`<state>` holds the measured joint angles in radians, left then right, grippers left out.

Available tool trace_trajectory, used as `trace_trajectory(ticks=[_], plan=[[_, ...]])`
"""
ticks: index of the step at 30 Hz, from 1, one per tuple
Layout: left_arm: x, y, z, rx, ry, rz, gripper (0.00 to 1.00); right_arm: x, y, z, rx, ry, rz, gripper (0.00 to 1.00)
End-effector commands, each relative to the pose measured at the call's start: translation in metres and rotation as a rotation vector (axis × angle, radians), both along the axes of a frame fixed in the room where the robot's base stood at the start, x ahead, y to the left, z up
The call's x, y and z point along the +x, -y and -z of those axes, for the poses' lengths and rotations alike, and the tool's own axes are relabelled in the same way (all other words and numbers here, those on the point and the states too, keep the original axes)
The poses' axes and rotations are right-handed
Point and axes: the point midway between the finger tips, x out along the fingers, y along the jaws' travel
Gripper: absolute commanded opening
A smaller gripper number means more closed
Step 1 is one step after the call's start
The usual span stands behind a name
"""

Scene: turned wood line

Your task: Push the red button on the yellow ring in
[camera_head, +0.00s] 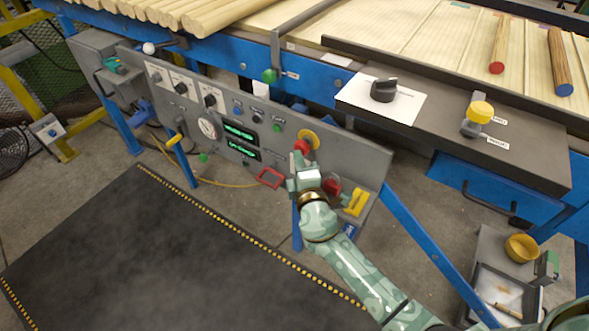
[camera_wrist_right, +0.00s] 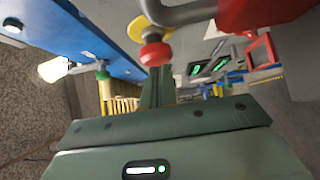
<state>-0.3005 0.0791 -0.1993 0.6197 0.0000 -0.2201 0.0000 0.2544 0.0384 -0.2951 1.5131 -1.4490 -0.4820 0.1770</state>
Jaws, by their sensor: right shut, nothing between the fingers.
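The red button (camera_head: 302,147) sticks out from the yellow ring (camera_head: 310,137) on the grey control panel. Both also show in the wrist view, the red button (camera_wrist_right: 155,54) in front of the yellow ring (camera_wrist_right: 139,30). My right gripper (camera_head: 298,160) is shut and empty, its fingertips just below the button in the head view. In the wrist view the closed fingers (camera_wrist_right: 158,82) reach up to the button's edge. I cannot tell whether they touch it. My left gripper is not in view.
The grey panel (camera_head: 340,138) also carries a dial gauge (camera_head: 208,129), green displays and knobs. A red guard (camera_head: 333,186) and a yellow handle (camera_head: 356,202) are right of my gripper. A blue leg (camera_head: 435,250) slants near my forearm. The dark mat (camera_head: 150,260) is clear.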

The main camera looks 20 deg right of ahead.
Motion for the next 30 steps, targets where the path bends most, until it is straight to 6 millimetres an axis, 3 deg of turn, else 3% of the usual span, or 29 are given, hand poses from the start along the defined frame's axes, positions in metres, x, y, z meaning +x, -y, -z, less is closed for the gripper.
trace_trajectory(ticks=[30], plan=[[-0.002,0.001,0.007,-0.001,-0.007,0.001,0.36,0.015,0.021,-0.001,-0.001,0.003,0.005,0.0]])
